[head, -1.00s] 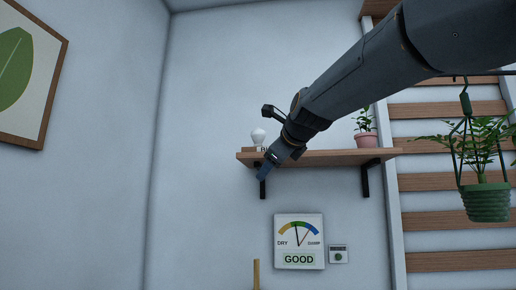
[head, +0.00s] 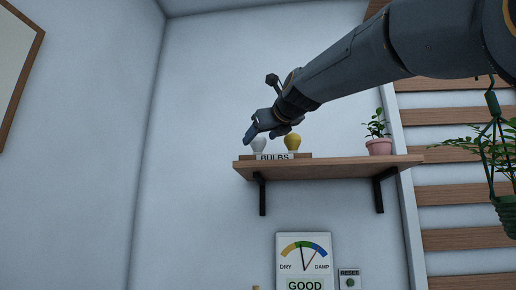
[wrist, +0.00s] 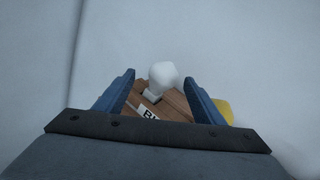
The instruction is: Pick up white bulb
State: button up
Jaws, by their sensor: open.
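The white bulb (head: 259,144) stands upright on a wooden stand labelled BULBS (head: 284,156) at the left end of the shelf. In the head view my gripper (head: 250,134) is in front of its upper part and hides some of it. In the wrist view the white bulb (wrist: 163,75) shows between and a little beyond the fingertips of my open gripper (wrist: 160,88). I cannot tell that either finger touches it. A yellow bulb (head: 293,142) stands to the right on the same stand; its edge shows beside the right finger in the wrist view (wrist: 224,110).
The wooden shelf (head: 340,168) sits on black brackets. A small plant in a pink pot (head: 379,146) stands at its right end. A dial sign reading GOOD (head: 304,258) and a RESET box (head: 349,280) hang below. A hanging green pot (head: 507,212) is at the right.

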aim_at(261, 138)
jog(key=x, duration=0.1)
jog(key=p+x, duration=0.1)
jog(key=x, duration=0.2)
jog(key=shift+w+d+r, duration=0.25)
jog(key=shift+w+a+f, duration=0.1)
jog(key=shift+w+a, duration=0.05)
jog(key=shift+w, duration=0.35)
jog(key=c, duration=1.1)
jog(key=shift+c, duration=0.2)
